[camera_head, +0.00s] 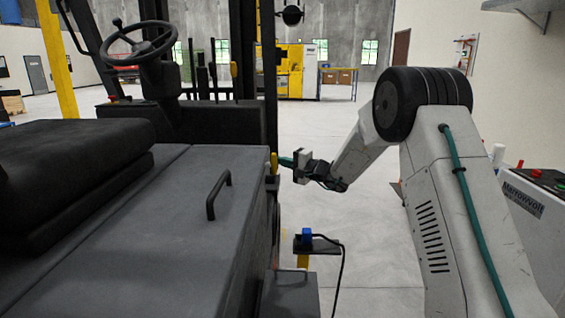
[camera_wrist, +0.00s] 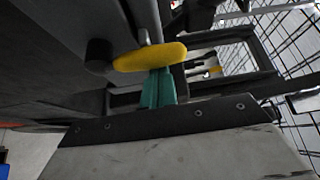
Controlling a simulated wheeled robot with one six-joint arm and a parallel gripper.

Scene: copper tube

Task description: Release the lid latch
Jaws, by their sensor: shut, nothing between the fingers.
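The lid (camera_head: 140,205) is a dark grey panel on the forklift's body, with a black bar handle (camera_head: 218,195) on top; it looks closed. The latch is a yellow lever (camera_head: 274,163) at the lid's right edge. In the wrist view the yellow latch (camera_wrist: 150,56) lies crosswise near the picture's middle, beside a dark round knob. My gripper (camera_head: 284,162) reaches the latch from the right. Its green fingers (camera_wrist: 158,88) are shut with nothing between them, their tips at or just under the yellow lever. Whether they touch it I cannot tell.
The black seat (camera_head: 75,165) and steering wheel (camera_head: 139,47) are at the left. A small black shelf with a blue connector (camera_head: 306,236) and hanging cable stands below my gripper. A white cabinet (camera_head: 535,200) is at the right. Open floor lies beyond my arm.

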